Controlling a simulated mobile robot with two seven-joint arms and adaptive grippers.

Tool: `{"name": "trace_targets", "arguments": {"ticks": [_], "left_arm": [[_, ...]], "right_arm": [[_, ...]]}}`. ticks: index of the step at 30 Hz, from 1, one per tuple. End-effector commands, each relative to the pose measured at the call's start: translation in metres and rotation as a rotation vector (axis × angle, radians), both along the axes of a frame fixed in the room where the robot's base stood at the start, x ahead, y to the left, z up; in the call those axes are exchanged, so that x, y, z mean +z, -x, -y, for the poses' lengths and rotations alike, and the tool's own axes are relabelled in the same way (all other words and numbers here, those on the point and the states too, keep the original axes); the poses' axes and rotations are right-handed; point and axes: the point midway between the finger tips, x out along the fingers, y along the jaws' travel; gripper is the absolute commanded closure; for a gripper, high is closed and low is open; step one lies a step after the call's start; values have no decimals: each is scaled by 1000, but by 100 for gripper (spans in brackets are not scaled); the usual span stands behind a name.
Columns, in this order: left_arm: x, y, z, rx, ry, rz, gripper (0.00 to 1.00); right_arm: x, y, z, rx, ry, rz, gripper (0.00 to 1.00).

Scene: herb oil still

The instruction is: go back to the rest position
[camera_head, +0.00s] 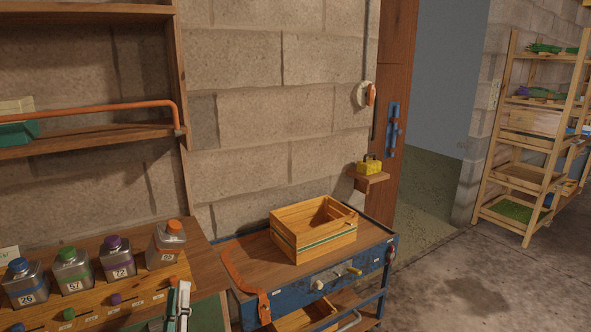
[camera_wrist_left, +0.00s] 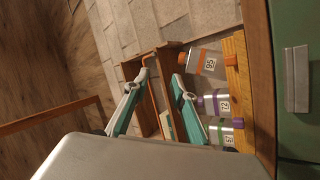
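My left gripper (camera_head: 179,291) is at the bottom of the head view, in front of the bench shelf and near the orange-capped bottle (camera_head: 168,244). In the left wrist view its two white-and-teal fingers (camera_wrist_left: 161,76) stand apart with nothing held between them. The row of square clear bottles also has a blue-capped one (camera_head: 24,282), a green-capped one (camera_head: 72,270) and a purple-capped one (camera_head: 117,259). The orange-capped bottle also shows beyond the fingers in the wrist view (camera_wrist_left: 209,63). My right gripper is not in view.
A blue cart (camera_head: 373,254) holds a wooden crate (camera_head: 315,243) and has an orange strap-like piece (camera_head: 243,274) at its left. A wooden wall shelf (camera_head: 92,139) hangs at upper left. A wooden rack (camera_head: 526,140) stands far right; floor before it is clear.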

Motion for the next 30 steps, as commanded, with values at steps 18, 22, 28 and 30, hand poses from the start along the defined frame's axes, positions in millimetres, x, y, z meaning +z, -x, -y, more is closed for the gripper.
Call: {"name": "trace_targets", "arguments": {"ticks": [18, 22, 28, 30], "left_arm": [[-319, 188, 47, -326, -1042, -936, 74], [-336, 210, 41, -351, -1114, -998, 74], [-340, 215, 39, -357, -1132, -1012, 38], [-340, 215, 39, -357, -1131, -1011, 32]], "right_arm": [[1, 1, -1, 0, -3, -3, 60], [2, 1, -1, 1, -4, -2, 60], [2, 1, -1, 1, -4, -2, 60], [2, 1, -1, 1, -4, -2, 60]]}}
